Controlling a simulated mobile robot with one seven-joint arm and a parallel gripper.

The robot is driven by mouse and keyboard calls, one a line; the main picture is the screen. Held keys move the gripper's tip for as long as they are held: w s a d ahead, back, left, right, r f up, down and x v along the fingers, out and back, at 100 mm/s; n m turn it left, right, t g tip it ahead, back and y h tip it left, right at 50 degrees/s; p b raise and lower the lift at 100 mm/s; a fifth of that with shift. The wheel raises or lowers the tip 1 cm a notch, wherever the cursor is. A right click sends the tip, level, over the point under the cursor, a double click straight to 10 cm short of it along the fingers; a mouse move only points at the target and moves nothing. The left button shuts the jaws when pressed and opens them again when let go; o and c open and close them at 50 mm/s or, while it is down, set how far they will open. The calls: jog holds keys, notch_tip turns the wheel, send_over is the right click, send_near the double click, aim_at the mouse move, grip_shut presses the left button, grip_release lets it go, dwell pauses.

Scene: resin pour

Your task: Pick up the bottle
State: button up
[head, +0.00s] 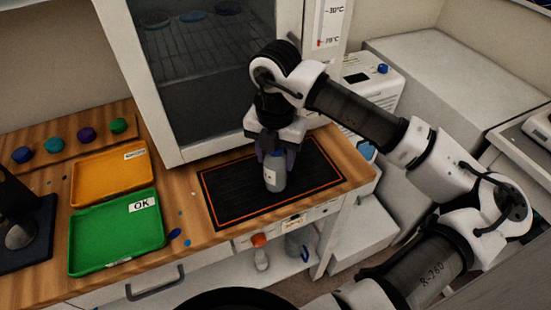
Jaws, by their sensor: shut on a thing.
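The bottle (275,179) is a small pale grey bottle with a white label. It is upright over the black mat with an orange border (233,213); I cannot tell whether its base touches the mat. My gripper (276,157) points down from above and is shut on the upper part of the bottle. The fingers hide the bottle's top.
A glass-fronted cabinet (200,85) stands right behind the mat. A green tray (117,232) marked OK and an orange tray (112,172) lie to the left. Several coloured round pieces sit at the back left. Another bottle (260,256) stands on the shelf below.

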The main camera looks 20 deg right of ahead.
notch_tip(320, 180, up, 20)
jog(key=b, duration=0.3)
jog(key=shift+f, duration=0.2)
jog(key=shift+s+a, duration=0.1)
jog(key=shift+a, duration=0.05)
